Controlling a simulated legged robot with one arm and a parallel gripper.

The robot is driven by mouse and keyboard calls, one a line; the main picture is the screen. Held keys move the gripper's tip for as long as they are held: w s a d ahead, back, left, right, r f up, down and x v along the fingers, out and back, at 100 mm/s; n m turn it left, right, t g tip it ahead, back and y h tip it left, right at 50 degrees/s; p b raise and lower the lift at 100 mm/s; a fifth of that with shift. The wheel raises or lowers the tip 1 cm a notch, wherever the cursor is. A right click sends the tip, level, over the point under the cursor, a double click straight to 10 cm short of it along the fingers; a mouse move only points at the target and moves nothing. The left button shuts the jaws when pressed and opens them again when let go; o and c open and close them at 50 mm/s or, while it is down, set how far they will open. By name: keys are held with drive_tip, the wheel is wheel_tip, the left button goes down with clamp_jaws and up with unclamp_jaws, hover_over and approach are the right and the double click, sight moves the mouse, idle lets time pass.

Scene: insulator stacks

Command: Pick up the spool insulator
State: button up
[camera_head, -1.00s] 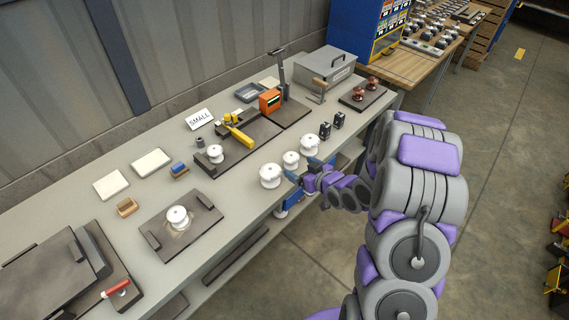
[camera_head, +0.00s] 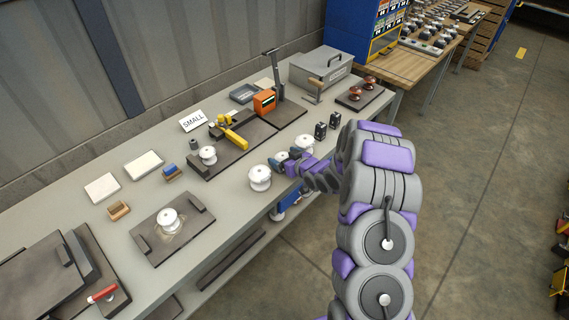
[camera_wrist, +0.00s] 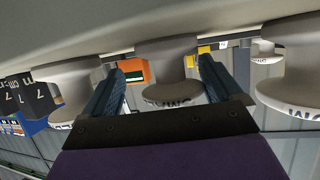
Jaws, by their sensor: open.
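Three white spool insulators stand in a row near the table's front edge: a left one (camera_head: 260,178), a middle one (camera_head: 281,156) partly hidden by my gripper (camera_head: 284,163), and a right one (camera_head: 304,145). The wrist view looks upside down. There my gripper (camera_wrist: 161,66) is open, its two blue fingers on either side of the middle spool (camera_wrist: 168,72). Whether the fingers touch it I cannot tell. Neighbouring spools stand outside the fingers, one at the left (camera_wrist: 68,88) and one at the right (camera_wrist: 295,60).
Another white spool (camera_head: 170,219) stands on a dark plate, and one (camera_head: 208,154) by a yellow-handled clamp (camera_head: 230,135). Two small black blocks (camera_head: 321,131) stand right of the row. A grey toolbox (camera_head: 320,68) and SMALL sign (camera_head: 193,120) are farther back.

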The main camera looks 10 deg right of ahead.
sight(284, 153)
drive_tip(key=shift+w+d+f, duration=0.15)
drive_tip(key=shift+w+d, duration=0.1)
drive_tip(key=shift+d, duration=0.15)
drive_tip(key=shift+a, duration=1.1)
drive_tip(key=shift+c, duration=1.2)
drive_tip(key=shift+a, duration=0.2)
drive_tip(key=shift+c, duration=1.5)
drive_tip(key=shift+d, duration=1)
drive_tip(key=c, duration=0.6)
drive_tip(key=shift+c, duration=0.5)
drive_tip(key=shift+a, duration=0.7)
drive_tip(key=r+p, duration=0.1)
drive_tip(key=r, duration=0.5)
drive_tip(key=d+r+p, duration=0.1)
drive_tip(key=r, duration=0.1)
drive_tip(key=shift+r+p, duration=0.35)
drive_tip(key=shift+r, duration=0.05)
drive_tip(key=shift+a+r, duration=0.15)
drive_tip(key=shift+r, duration=0.4)
drive_tip(key=shift+s+a+r, duration=0.1)
drive_tip(key=shift+a+r, duration=0.25)
drive_tip(key=shift+a, duration=0.1)
drive_tip(key=s+d+r+m+t+h, duration=0.1)
drive_tip(key=s+r+m+h, duration=0.4)
drive_tip(key=s+r, duration=0.1)
drive_tip(key=shift+s+r+h, duration=0.2)
drive_tip(key=shift+s+h, duration=0.2)
drive_tip(key=shift+s, duration=0.05)
